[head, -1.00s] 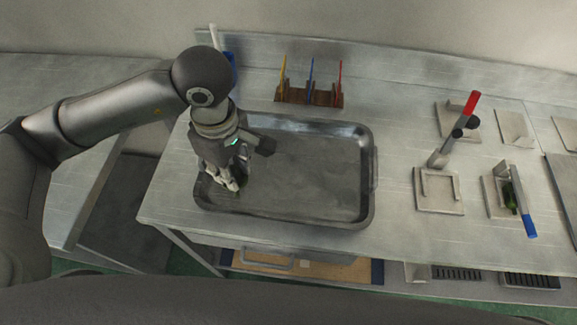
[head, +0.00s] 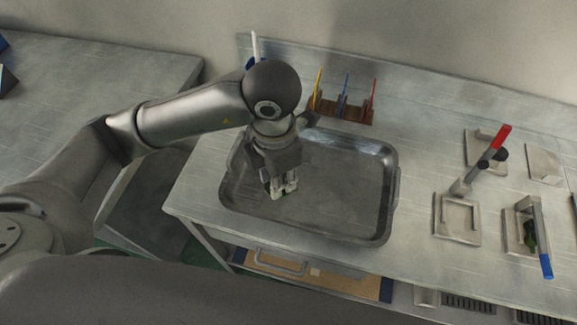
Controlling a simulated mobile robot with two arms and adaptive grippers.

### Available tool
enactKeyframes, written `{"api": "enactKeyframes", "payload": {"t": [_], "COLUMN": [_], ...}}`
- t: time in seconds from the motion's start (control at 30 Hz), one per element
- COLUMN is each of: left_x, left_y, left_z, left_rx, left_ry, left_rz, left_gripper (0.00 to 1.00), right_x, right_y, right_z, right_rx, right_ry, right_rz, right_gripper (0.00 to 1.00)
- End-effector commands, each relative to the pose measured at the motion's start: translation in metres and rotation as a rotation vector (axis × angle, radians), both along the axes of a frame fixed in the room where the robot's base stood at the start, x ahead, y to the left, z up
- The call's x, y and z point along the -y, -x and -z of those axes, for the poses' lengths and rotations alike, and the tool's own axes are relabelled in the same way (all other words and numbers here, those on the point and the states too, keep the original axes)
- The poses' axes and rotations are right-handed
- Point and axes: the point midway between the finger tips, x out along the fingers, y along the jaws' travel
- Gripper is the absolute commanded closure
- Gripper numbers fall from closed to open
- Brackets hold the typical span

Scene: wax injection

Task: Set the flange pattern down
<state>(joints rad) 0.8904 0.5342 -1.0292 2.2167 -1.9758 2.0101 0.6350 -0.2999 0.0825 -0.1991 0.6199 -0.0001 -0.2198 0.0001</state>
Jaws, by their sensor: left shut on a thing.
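My left gripper (head: 281,192) points down over the left part of the grey metal tray (head: 391,215). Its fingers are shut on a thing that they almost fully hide. Only a small dark green bit shows at the fingertips, which I take for the flange pattern. I cannot tell whether it touches the tray floor. The rest of the tray floor looks empty. My right gripper is out of view.
A brown rack (head: 343,109) with yellow, blue and red tools stands behind the tray. To the right are a red-handled clamp fixture (head: 459,218) and a blue-handled one (head: 519,228) with a green piece. Bare bench lies between tray and fixtures.

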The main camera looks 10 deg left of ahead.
Motion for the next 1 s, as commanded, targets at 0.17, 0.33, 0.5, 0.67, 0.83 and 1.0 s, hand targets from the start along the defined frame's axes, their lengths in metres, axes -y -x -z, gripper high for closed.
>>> {"api": "enactKeyframes", "payload": {"t": [0.17,0.33,0.5,0.67,0.83,1.0], "left_x": [-0.026,-0.049,-0.061,-0.067,-0.072,-0.071], "left_y": [-0.033,-0.065,-0.085,-0.095,-0.101,-0.1], "left_z": [0.016,0.038,0.069,0.083,0.093,0.114], "left_rx": [-0.006,-0.008,-0.005,-0.002,-0.004,-0.006], "left_ry": [-0.006,-0.006,-0.004,-0.002,-0.004,-0.001], "left_rz": [-0.009,-0.005,-0.001,0.002,0.001,0.002], "left_gripper": [0.92,0.91,0.91,0.91,0.91,0.91], "right_x": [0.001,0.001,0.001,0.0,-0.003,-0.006], "right_y": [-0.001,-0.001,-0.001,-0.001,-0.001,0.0], "right_z": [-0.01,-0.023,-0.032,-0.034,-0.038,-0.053], "right_rx": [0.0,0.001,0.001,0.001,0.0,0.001], "right_ry": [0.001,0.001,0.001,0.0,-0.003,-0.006], "right_rz": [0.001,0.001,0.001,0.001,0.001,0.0], "right_gripper": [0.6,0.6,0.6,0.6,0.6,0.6]}}
